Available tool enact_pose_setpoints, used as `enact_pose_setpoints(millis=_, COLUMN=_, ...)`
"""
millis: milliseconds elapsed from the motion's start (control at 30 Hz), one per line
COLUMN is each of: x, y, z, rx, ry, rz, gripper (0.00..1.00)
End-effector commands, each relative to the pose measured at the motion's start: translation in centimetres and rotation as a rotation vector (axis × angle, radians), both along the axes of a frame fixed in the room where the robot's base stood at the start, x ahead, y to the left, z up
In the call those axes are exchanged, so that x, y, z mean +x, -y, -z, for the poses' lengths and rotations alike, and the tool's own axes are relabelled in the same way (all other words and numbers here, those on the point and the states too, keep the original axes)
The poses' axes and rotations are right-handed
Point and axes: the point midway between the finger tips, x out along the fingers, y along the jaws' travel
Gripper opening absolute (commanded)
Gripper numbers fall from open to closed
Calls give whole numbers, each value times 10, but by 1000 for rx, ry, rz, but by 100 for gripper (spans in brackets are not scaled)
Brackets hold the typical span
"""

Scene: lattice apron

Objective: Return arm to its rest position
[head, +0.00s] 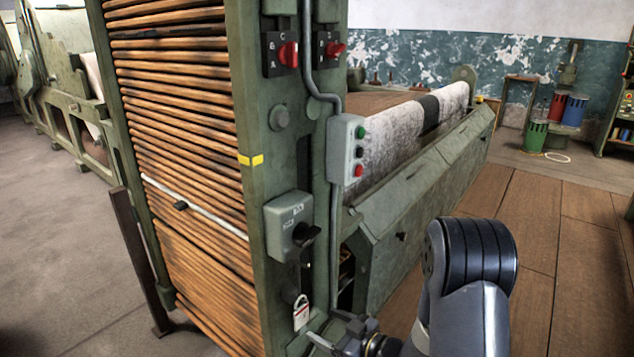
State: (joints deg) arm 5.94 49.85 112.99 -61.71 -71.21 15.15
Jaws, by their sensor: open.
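My gripper (332,330) is at the bottom edge of the head view, at the foot of the green machine post. It is open, and I see nothing between its fingers. Part of it is cut off by the frame. My arm (468,285) is bent, with its dark ribbed joint raised at the lower right. A padlock with a white and red body (301,313) hangs on the post just left of the gripper. I cannot tell how far apart in depth they are.
The green post (262,110) carries red rotary switches (287,54), a push-button box (347,150) and a grey switch box with a black handle (290,225). Wooden slats (185,120) fill the left side. Clear plank floor (545,250) lies right; colored bins (572,110) stand behind.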

Motion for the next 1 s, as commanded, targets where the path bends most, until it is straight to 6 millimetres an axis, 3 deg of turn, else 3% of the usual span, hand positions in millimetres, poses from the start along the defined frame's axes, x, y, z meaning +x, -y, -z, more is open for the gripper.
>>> enact_pose_setpoints(millis=367, x=44, y=-58, z=15, rx=1, ry=1, rz=-4, gripper=70)
enact_pose_setpoints(millis=467, x=41, y=-52, z=-2, rx=0, ry=-2, rz=2, gripper=70)
enact_pose_setpoints(millis=667, x=16, y=-19, z=0, rx=0, ry=-4, rz=6, gripper=70)
enact_pose_setpoints(millis=1000, x=-7, y=10, z=3, rx=1, ry=1, rz=2, gripper=70)
